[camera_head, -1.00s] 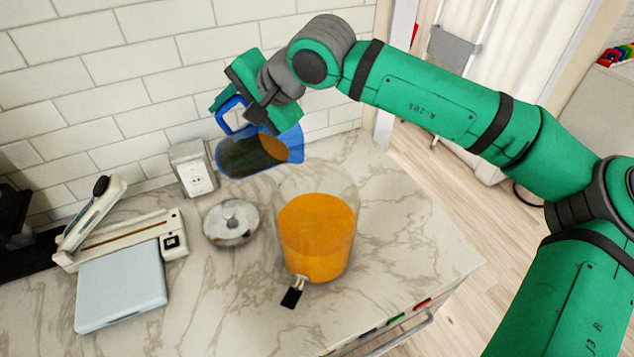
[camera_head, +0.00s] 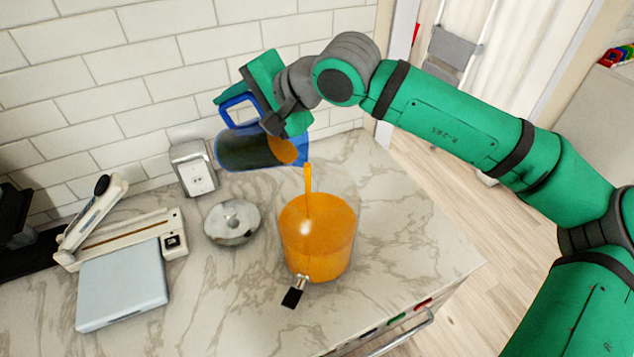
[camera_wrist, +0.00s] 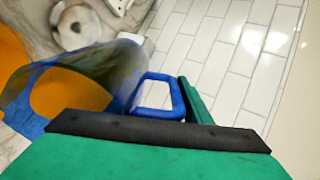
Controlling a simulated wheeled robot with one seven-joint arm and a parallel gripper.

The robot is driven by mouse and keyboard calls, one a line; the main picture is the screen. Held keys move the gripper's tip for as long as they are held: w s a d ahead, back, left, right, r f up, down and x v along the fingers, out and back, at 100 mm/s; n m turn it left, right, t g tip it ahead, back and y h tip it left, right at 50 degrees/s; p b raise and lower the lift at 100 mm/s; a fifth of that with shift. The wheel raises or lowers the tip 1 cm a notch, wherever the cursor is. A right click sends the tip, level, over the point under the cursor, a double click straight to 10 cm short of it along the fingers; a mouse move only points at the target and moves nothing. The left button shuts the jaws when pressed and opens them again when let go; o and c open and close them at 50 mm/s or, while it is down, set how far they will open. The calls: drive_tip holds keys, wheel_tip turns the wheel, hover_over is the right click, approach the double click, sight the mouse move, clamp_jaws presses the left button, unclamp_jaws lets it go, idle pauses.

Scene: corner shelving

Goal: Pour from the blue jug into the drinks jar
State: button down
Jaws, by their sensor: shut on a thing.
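The see-through blue jug (camera_head: 240,150) is held tilted on its side above the counter, mouth to the right, with orange liquid at its lip. My gripper (camera_head: 262,108) is shut on the jug, by its blue handle; the handle also shows in the wrist view (camera_wrist: 158,98), but the fingertips are partly hidden. The clear drinks jar (camera_head: 318,235) stands upright and uncovered on the counter, below and right of the jug. It holds orange liquid to well above half. An orange stream (camera_head: 308,185) falls from the jug's lip into the jar. A black-handled tap (camera_head: 294,294) is at the jar's front.
A round metal lid (camera_head: 232,221) lies on the marble counter left of the jar. A paper trimmer (camera_head: 120,240) and a pale blue scale-like slab (camera_head: 122,288) are at left. The counter right of the jar is clear.

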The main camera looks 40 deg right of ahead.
drive_tip(key=shift+a+r, duration=0.15)
drive_tip(key=shift+r, duration=0.05)
drive_tip(key=shift+r+t, duration=0.3)
idle(0.8)
drive_tip(key=shift+s+d+r, duration=0.15)
drive_tip(key=shift+s+d, duration=0.05)
drive_tip(key=shift+d, duration=0.05)
drive_tip(key=shift+a+r+y, duration=0.1)
drive_tip(key=shift+a+y, duration=0.05)
drive_tip(key=shift+y, duration=0.15)
drive_tip(key=shift+s+t, duration=0.1)
drive_tip(key=shift+t, duration=0.3)
idle(0.8)
drive_tip(key=shift+s+d, duration=0.25)
drive_tip(key=shift+a+r+t, duration=0.1)
drive_tip(key=shift+r+t, duration=0.05)
drive_tip(key=shift+t, duration=0.25)
idle(1.1)
drive_tip(key=shift+s+d, duration=0.2)
drive_tip(key=shift+s, duration=0.05)
drive_tip(key=shift+r+y, duration=0.1)
drive_tip(key=shift+y, duration=0.2)
idle(0.3)
